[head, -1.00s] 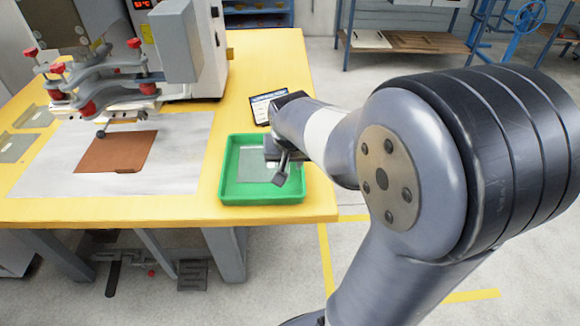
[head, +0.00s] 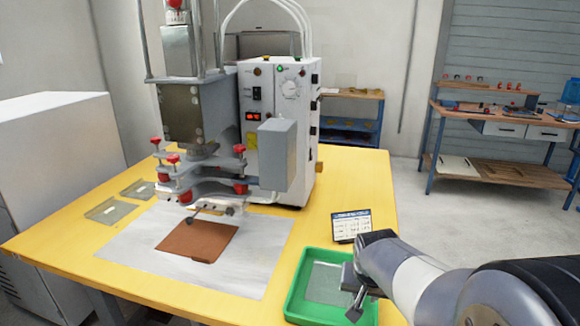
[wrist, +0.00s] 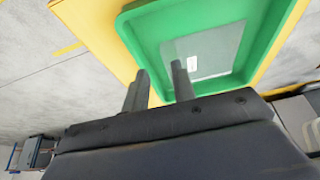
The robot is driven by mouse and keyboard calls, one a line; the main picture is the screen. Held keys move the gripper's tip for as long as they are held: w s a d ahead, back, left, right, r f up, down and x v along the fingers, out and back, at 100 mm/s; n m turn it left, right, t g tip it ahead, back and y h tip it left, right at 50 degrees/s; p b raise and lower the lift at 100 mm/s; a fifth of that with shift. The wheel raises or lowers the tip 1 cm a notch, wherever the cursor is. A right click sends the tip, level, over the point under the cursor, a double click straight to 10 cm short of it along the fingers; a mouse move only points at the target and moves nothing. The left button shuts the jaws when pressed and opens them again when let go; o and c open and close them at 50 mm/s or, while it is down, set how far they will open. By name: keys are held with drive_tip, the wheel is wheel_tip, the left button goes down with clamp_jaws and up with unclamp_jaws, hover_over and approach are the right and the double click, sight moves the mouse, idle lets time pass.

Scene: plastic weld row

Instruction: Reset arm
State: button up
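My gripper (head: 357,289) is over the green tray (head: 296,291) at the table's front right corner. In the wrist view its two fingers (wrist: 158,88) stand apart with nothing between them, and the green tray (wrist: 263,35) lies beyond them. A clear plastic pouch with a small white label (wrist: 193,62) lies in the tray; it also shows in the head view (head: 325,282). My arm covers the tray's right side in the head view.
A white welding machine (head: 282,110) stands on the yellow table (head: 362,180). A brown pad (head: 198,240) lies on a pale sheet (head: 125,245) under its press head. Two clear pouches (head: 112,211) lie at left. A small display card (head: 351,226) stands behind the tray.

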sight(362, 306)
drive_tip(key=b+x, duration=0.1)
drive_tip(key=x, duration=0.7)
drive_tip(key=shift+s, duration=0.1)
wheel_tip(362, 306, up, 2)
drive_tip(key=shift+r, duration=0.25)
drive_tip(key=shift+r+p, duration=0.3)
drive_tip(key=shift+r, duration=0.5)
